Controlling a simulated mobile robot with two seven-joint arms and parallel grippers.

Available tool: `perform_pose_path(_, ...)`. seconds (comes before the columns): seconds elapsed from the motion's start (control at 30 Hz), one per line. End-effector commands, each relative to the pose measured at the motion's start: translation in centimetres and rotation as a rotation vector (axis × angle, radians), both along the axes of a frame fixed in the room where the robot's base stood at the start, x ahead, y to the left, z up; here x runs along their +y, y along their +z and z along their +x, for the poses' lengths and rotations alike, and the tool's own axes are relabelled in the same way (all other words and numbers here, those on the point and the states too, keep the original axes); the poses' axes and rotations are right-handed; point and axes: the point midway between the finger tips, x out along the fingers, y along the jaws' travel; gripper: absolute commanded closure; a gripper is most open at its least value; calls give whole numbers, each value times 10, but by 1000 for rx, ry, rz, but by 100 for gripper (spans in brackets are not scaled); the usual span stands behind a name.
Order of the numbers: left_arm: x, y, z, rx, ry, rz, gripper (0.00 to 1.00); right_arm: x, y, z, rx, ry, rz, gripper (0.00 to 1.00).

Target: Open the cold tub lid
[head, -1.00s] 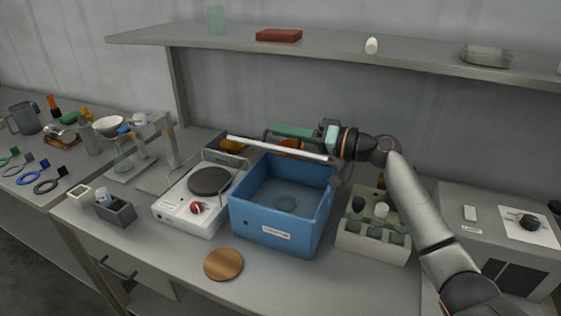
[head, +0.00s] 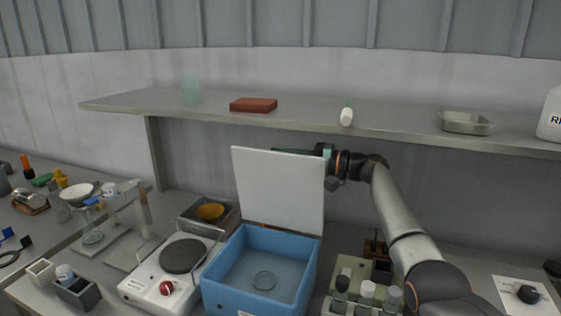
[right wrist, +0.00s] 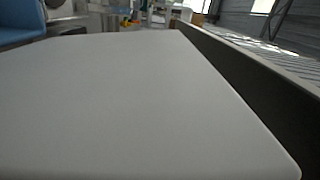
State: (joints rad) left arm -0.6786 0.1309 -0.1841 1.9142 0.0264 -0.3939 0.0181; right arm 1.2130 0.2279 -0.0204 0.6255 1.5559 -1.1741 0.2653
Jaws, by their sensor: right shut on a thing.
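In the right wrist view the lid's pale face (right wrist: 140,105) fills most of the picture, with a bit of blue tub (right wrist: 20,22) at upper left. My left gripper is not in view.
A shelf (head: 380,125) runs close above the lid and my right gripper, bearing a red-brown block (head: 253,105) and a small white bottle (head: 346,116). A hotplate (head: 160,285) stands left of the tub. A bottle rack (head: 350,268) stands right of it.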

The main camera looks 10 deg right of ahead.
Motion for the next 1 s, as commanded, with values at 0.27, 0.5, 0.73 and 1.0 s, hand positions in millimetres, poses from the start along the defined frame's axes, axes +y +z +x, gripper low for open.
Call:
perform_pose_path(0.27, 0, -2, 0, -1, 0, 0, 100, -2, 1, 2, -6, -1, 0, 100)
perform_pose_path(0.5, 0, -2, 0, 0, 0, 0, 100, -2, 1, 2, -6, -1, -2, 100)
perform_pose_path(0.73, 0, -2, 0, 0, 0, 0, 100, -2, 0, 2, -5, -1, -2, 81)
perform_pose_path(1.0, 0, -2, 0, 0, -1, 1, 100, -2, -1, 2, -4, -1, -3, 58)
